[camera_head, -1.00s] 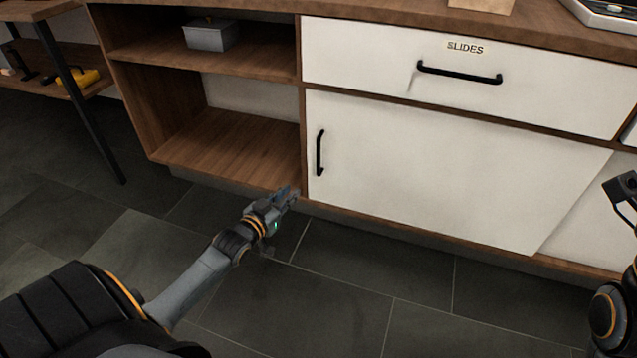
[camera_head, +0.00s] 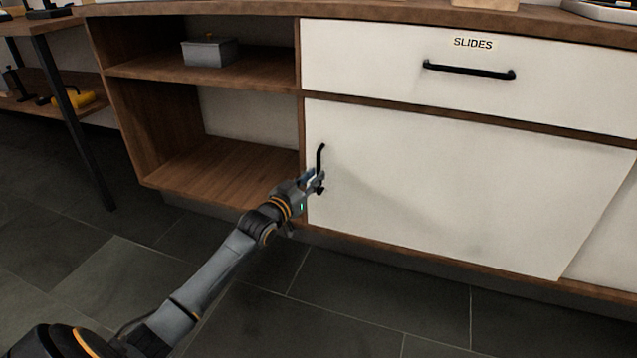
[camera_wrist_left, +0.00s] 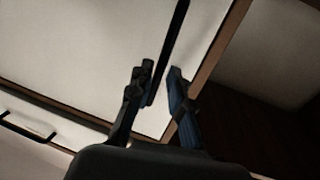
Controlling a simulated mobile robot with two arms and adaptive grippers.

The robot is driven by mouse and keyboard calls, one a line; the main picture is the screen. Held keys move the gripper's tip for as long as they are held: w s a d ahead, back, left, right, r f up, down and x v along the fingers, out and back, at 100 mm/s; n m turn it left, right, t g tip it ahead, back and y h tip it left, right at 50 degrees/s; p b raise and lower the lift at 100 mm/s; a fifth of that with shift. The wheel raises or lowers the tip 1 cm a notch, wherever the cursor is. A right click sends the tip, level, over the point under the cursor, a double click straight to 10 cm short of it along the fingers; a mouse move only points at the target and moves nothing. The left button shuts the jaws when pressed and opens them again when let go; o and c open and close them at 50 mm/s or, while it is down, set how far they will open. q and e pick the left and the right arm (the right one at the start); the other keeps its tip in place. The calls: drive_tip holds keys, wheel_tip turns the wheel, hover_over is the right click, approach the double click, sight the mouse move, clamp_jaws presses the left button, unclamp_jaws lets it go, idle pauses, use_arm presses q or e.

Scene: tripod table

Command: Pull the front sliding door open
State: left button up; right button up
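The front sliding door (camera_head: 440,190) is a white panel below the drawer, with its left edge at the cabinet's upright divider. Its black vertical handle (camera_head: 320,160) is near that left edge. My right gripper is not in view.
Above the door is a white drawer labelled SLIDES (camera_head: 400,65) with a black handle (camera_head: 468,70). Open shelves (camera_head: 220,170) stand to the left, with a grey box (camera_head: 210,52) on the upper one. A side table (camera_head: 60,80) is at far left.

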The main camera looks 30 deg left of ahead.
sight(319, 191)
use_arm(q)
drive_tip(key=shift+w+a+b, duration=0.1)
drive_tip(key=shift+w+b, duration=0.6)
drive_tip(key=shift+w, duration=0.9)
clamp_jaws()
